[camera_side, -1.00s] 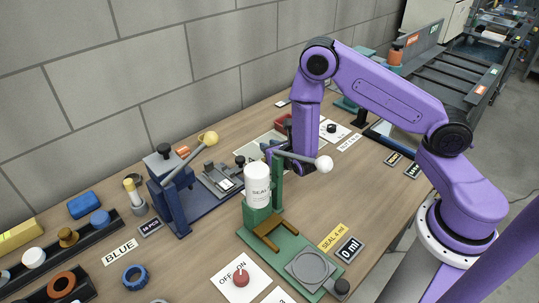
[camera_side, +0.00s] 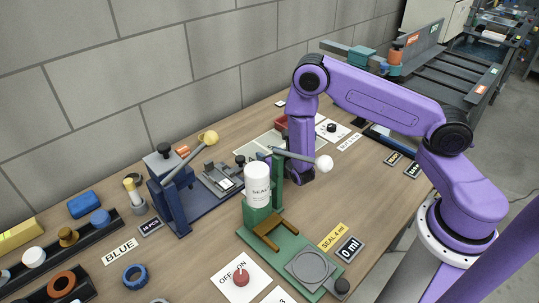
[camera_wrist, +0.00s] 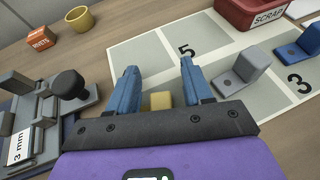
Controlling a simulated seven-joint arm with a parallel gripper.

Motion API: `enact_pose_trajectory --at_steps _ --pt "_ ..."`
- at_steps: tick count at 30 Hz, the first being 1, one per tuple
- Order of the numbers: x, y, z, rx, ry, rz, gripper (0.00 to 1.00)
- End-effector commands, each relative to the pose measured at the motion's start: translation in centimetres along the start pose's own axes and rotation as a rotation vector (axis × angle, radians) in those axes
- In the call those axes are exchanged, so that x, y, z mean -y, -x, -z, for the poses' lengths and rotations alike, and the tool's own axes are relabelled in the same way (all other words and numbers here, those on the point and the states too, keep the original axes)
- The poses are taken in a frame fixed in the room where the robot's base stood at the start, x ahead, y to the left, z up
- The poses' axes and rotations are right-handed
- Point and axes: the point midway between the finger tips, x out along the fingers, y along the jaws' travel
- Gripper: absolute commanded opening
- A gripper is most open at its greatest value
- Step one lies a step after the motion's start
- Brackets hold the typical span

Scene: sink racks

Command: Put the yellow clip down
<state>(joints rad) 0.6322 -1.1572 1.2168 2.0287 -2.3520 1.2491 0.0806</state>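In the wrist view, a yellow piece (camera_wrist: 158,101), which looks like the yellow clip, shows low between my two blue fingers, over the pale marked mat (camera_wrist: 145,45). Its lower part is hidden by my gripper's dark front plate. My gripper (camera_wrist: 158,66) points down over the mat with its fingers apart; a gap shows beside the yellow piece on the right. I cannot tell whether the piece rests on the mat. In the side view my fingers are hidden behind the green press (camera_side: 277,183), and the clip is not visible there.
A grey bracket (camera_wrist: 240,72) and a blue bracket (camera_wrist: 303,50) stand on the mat to the right. A red SCRAP bin (camera_wrist: 252,14) is behind. A grey gauge with a black knob (camera_wrist: 68,84) is close on the left; an orange block (camera_wrist: 40,42) and a yellow cup (camera_wrist: 80,19) stand beyond.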

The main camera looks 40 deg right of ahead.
Motion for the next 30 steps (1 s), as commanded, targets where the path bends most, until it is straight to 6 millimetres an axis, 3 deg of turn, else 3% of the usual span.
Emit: enact_pose_trajectory --at_steps 6,13,21,30 --pt "0.0 0.1 -0.4 0.001 -0.001 0.0 0.5" --pt "-0.1 3.4 -0.3 -0.001 0.003 -0.004 0.5" --pt "-0.1 4.7 -4.1 0.002 -0.004 -0.001 0.5" --pt "0.0 5.7 -6.5 0.001 -0.001 0.001 0.5"
